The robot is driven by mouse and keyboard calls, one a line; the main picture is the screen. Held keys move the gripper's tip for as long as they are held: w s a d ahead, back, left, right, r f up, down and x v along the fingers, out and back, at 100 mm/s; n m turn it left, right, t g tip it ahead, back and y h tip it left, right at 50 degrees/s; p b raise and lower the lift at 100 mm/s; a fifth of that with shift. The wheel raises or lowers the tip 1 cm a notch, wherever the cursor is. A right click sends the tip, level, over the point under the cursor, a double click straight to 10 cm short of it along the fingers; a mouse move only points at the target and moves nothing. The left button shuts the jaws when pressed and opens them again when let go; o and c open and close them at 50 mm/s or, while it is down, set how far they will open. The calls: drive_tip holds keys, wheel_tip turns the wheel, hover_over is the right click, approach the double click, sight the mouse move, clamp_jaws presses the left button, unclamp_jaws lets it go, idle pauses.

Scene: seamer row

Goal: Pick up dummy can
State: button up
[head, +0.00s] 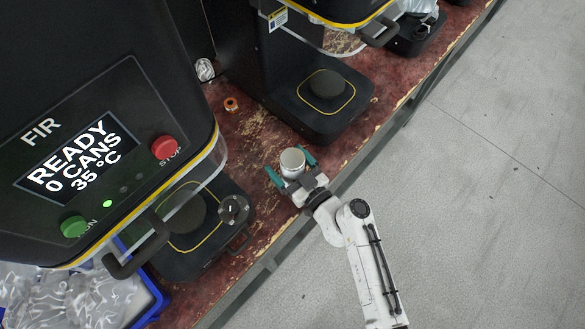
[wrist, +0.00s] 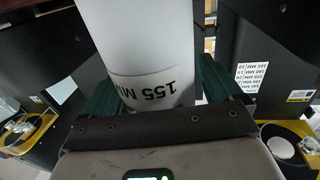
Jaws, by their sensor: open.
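The dummy can (head: 292,162) is a white-grey cylinder with a pale top, standing on the worn red bench between two black machines. In the wrist view the can (wrist: 146,45) is large and close, with "155 MM" printed upside down on its side. My gripper (head: 290,168) has its green fingers open, one on each side of the can. In the wrist view my gripper (wrist: 165,85) also shows a finger on either side of it. Whether the fingers touch the can is not clear.
The FIR machine (head: 90,120) on the left shows "READY 0 CANS 35 °C" and has a handle and guard. Another seamer (head: 325,90) stands behind the can. A small orange roll (head: 231,104) lies on the bench (head: 262,215). A blue crate (head: 150,300) holds plastic bags.

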drive_tip(key=c, duration=1.2)
drive_tip(key=shift+r, duration=0.15)
